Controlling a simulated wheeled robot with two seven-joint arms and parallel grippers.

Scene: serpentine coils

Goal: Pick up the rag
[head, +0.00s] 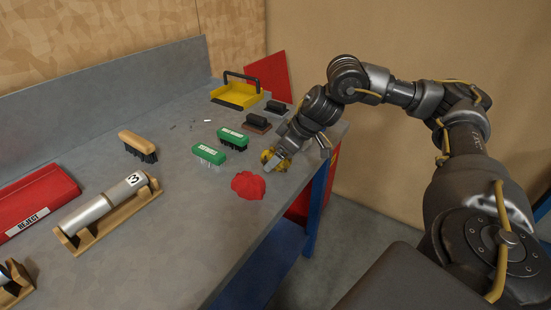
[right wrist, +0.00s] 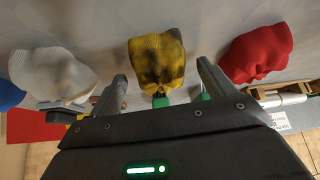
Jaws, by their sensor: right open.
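A yellow rag with dark stains (right wrist: 157,62) lies on the bench, centred ahead of my right gripper (right wrist: 162,78); its near end shows between the spread fingers. In the head view yellow cloth (head: 268,156) shows at my right gripper (head: 277,160), partly hidden by it. The gripper is open, and I cannot tell whether the fingers touch the cloth. A red rag (head: 248,186) lies beside it near the bench edge, and shows at right in the wrist view (right wrist: 257,52). A white rag (right wrist: 52,72) and part of a blue one (right wrist: 8,95) are at left there. My left gripper is not in view.
The grey bench (head: 150,215) holds green brushes (head: 209,154), a tan brush (head: 138,146), a yellow tray (head: 235,94), dark-handled blocks (head: 257,123), a cylinder marked 3 (head: 107,204) and a red REJECT bin (head: 35,195).

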